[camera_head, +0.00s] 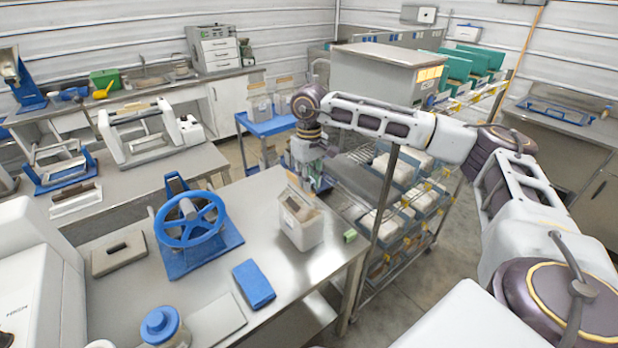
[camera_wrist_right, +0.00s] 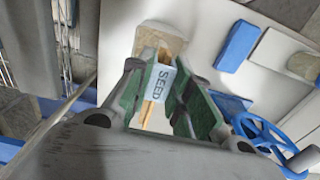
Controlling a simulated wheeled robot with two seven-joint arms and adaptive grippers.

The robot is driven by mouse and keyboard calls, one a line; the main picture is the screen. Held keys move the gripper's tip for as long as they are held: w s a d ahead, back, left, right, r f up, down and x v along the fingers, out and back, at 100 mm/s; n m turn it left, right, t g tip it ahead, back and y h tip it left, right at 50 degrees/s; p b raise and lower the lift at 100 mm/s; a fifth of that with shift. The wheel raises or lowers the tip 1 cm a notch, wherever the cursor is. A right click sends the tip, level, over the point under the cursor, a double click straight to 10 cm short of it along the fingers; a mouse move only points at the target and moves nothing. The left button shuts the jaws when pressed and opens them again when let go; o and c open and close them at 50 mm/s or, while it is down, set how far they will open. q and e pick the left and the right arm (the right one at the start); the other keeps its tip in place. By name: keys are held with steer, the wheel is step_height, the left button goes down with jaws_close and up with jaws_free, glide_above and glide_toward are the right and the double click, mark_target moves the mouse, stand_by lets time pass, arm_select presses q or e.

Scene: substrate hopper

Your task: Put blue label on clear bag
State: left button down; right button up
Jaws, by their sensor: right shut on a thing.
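A clear, whitish bag (camera_head: 303,229) stands upright near the right end of the steel table. My right gripper (camera_head: 306,178) is over its top in the head view. In the right wrist view my right gripper (camera_wrist_right: 167,92) has its green pads on either side of a pale blue label (camera_wrist_right: 162,82) reading SEED, and is shut on it. A tan and whitish part of what looks like the bag (camera_wrist_right: 160,45) shows just beyond the label. I cannot tell whether label and bag touch. My left gripper is not in view.
A wire rack of trays (camera_head: 400,190) stands at the right. A blue cart (camera_head: 268,124) stands behind.

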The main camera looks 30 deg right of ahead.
steer(key=shift+f+b, duration=0.5)
steer(key=shift+f, duration=0.35)
stand_by(0.5)
steer(key=o, duration=1.3)
steer(key=shift+r, duration=0.15)
steer(key=shift+r+p, duration=1.6)
steer(key=shift+r, duration=1.8)
